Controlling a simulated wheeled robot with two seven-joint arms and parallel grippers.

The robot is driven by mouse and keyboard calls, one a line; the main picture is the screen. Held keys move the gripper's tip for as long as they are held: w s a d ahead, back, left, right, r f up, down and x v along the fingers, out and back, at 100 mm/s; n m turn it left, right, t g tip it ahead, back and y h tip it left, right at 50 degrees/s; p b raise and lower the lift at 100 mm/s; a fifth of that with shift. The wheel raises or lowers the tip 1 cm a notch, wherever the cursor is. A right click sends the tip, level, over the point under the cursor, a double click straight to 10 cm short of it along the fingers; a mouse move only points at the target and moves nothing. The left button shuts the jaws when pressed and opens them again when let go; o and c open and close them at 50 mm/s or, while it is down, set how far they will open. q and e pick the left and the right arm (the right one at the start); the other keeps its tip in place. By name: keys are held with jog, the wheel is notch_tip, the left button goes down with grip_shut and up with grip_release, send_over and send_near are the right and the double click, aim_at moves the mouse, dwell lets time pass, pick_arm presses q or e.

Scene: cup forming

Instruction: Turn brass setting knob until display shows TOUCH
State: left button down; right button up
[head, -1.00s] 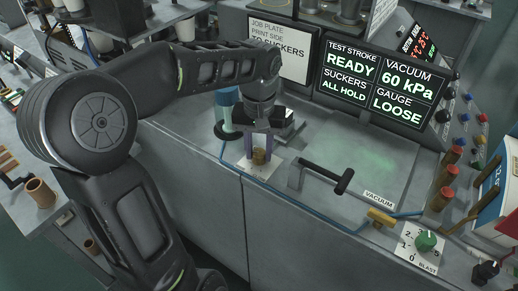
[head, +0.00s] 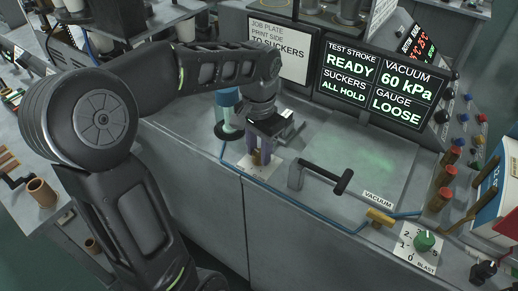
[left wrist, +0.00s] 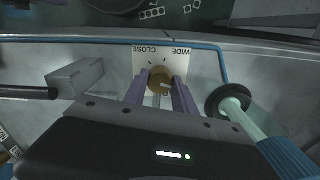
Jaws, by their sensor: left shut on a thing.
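The brass setting knob (head: 256,158) sits on a small white plate (head: 271,171) near the front edge of the machine top. My left gripper (head: 260,153) points down and is shut on this knob. In the left wrist view the knob (left wrist: 161,77) shows between the two purple fingers, and its plate (left wrist: 187,61) reads CLOSE and WIDE upside down. The display (head: 381,82) reads TEST STROKE READY, SUCKERS ALL HOLD, VACUUM 60 kPa and GAUGE LOOSE. My right gripper is not in view.
A black-handled lever (head: 325,174) stands right of the knob. A blue-topped cylinder with a dark ring (head: 228,128) stands close on the left. A blue hose (head: 300,207) runs along the front edge.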

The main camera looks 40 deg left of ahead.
aim_at(259, 153)
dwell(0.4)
pick_arm(q)
jog(key=c, duration=1)
grip_release()
notch_tip(259, 153, up, 8)
jog(key=shift+f, duration=0.1)
